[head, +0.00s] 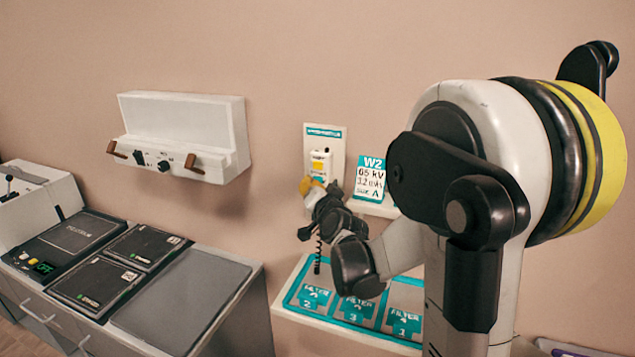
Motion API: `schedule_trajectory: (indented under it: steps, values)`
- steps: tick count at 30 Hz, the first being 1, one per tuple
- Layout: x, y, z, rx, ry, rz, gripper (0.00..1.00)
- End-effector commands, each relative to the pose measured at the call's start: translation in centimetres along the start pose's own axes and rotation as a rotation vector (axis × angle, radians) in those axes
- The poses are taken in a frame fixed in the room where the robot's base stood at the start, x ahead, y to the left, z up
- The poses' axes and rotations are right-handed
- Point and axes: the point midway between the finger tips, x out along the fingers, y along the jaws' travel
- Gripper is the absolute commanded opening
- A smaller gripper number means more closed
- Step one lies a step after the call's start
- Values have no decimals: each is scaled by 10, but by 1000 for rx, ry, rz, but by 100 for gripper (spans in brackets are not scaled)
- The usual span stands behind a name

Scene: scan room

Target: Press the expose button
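A white hand control (321,160) is on a pale wall plate (337,139) with a teal label, at the middle of the head view. It carries a small yellow button (318,166), which may be the expose button; its lettering is too small to read. My gripper (318,188) is just below and in front of the hand control and overlaps its lower end in the picture. I cannot tell whether they touch. The fingers are small and partly hidden by the wrist, so their opening does not show clearly. A dark coiled cord (318,254) hangs below.
A W2 card (370,180) stands on a small shelf right of the control. A tray of teal filter slots (338,315) lies below my arm. A white wall box with brown handles (180,140) is to the left, above a counter with dark panels (146,246).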

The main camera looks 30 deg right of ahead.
Motion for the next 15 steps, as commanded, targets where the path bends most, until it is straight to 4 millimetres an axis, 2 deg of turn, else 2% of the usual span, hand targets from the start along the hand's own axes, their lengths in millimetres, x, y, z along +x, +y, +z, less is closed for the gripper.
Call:
schedule_trajectory:
  steps: [6, 15]
  values:
    - [-9, -5, 4, 0, 0, -1, 0]
    - [-10, -5, 5, 0, 1, -1, 0]
